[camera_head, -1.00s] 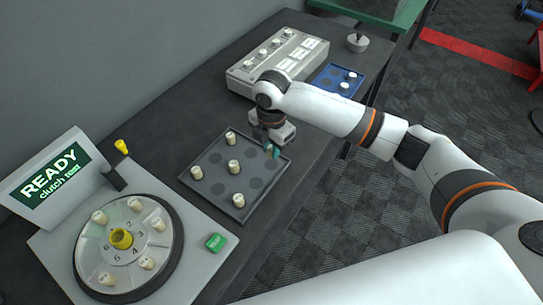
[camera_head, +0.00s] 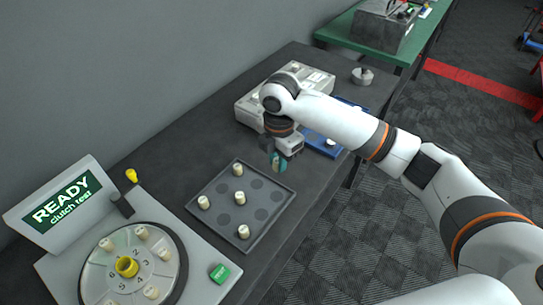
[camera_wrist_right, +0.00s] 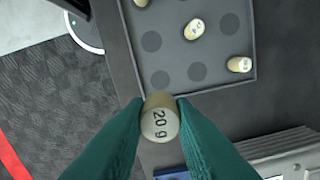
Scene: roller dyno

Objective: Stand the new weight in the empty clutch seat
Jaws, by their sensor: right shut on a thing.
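My right gripper (camera_head: 279,166) is shut on a cream weight (camera_wrist_right: 160,118), marked 20 g in the wrist view. It holds the weight above the table, just past the far edge of the grey tray (camera_head: 254,243); the fingers mostly hide the weight in the head view. The clutch plate (camera_head: 178,262) is at the lower left, cut by the frame's bottom. Several weights (camera_head: 141,232) stand around its yellow hub (camera_head: 127,267). My left gripper is not in view.
The grey tray holds several cream weights (camera_head: 239,198) among dark round spots. A READY screen (camera_head: 62,200), a yellow-topped lever (camera_head: 131,176) and a green button (camera_head: 219,273) flank the plate. A blue tray (camera_head: 322,146) and grey box (camera_head: 247,109) lie beyond the gripper.

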